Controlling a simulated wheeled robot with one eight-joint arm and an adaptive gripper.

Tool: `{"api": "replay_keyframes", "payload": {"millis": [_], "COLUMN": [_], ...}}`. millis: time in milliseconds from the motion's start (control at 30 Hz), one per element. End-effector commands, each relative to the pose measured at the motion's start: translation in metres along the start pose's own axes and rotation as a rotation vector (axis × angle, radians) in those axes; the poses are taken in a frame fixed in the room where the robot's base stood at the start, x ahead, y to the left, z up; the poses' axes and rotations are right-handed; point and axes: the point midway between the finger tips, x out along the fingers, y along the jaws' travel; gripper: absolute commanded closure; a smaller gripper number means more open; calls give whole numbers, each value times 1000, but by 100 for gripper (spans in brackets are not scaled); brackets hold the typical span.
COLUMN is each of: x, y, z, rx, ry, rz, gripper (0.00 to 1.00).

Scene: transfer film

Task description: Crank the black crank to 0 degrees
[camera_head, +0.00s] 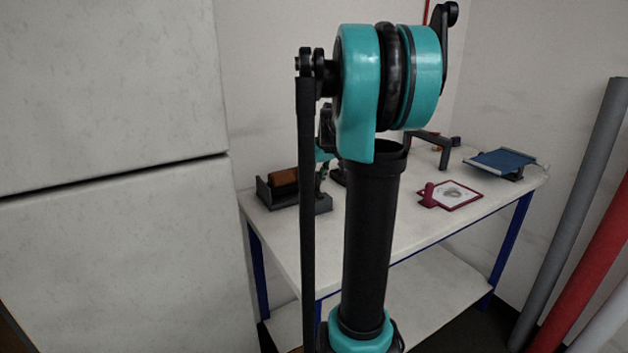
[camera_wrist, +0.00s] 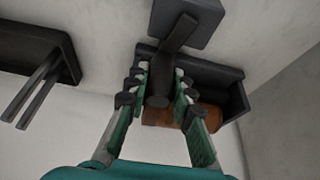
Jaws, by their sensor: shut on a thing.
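The black crank shows in the wrist view, with a square base (camera_wrist: 190,14), an arm and a round handle (camera_wrist: 158,88). My gripper (camera_wrist: 160,82) has its two green fingers on either side of the handle and is shut on it. In the head view my own arm stands in front and hides most of my gripper and the crank. I cannot read the crank's angle.
A dark tray (camera_wrist: 238,98) with a brown roll (camera_wrist: 207,112) lies close by the crank in the wrist view. A dark stand with two prongs (camera_wrist: 38,92) is at left. A red-framed board (camera_head: 470,202) and a blue-topped stand (camera_head: 500,161) are on the white table (camera_head: 415,222).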

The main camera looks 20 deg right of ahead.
Motion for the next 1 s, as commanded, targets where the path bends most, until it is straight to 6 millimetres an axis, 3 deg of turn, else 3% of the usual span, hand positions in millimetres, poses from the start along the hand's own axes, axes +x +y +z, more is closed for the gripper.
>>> {"api": "replay_keyframes", "payload": {"millis": [1000], "x": [-11], "y": [31], "z": [26], "rx": [881], "ry": [0], "rz": [366], "gripper": [100]}}
